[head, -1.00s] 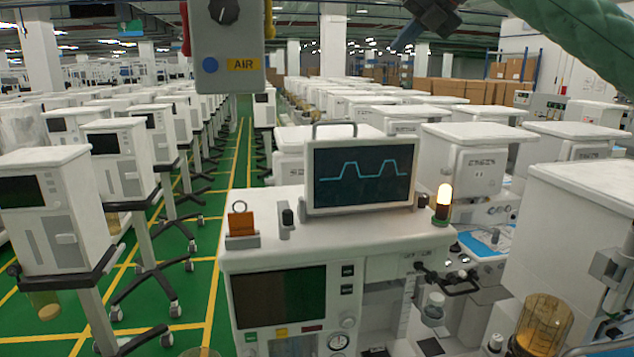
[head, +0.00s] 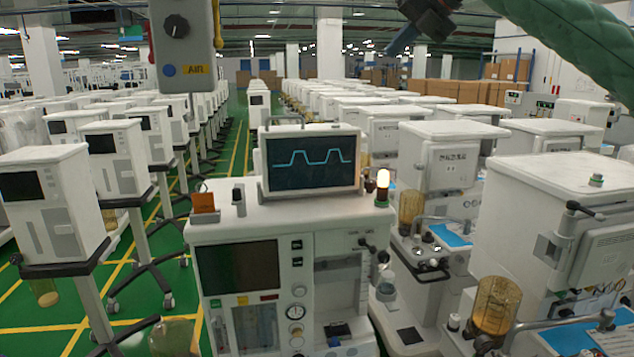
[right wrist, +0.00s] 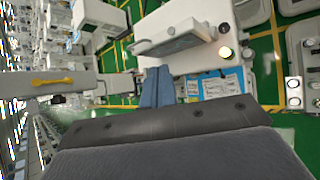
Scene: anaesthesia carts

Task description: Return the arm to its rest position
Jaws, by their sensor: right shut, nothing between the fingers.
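My right gripper (head: 402,40) hangs at the top of the head view, held high in the air, with my arm in a green sleeve coming in from the upper right. In the right wrist view its blue fingers (right wrist: 157,88) lie together, shut with nothing between them. The gripper touches nothing that I can see. An anaesthesia cart (head: 285,212) with a monitor (head: 311,163) showing a blue waveform stands below it and to the left in the head view. My left gripper is out of view.
A grey AIR box (head: 184,45) hangs at the upper left. Another white cart (head: 560,185) stands close on the right. Rows of carts fill both sides, with green floor (head: 150,290) between them at left.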

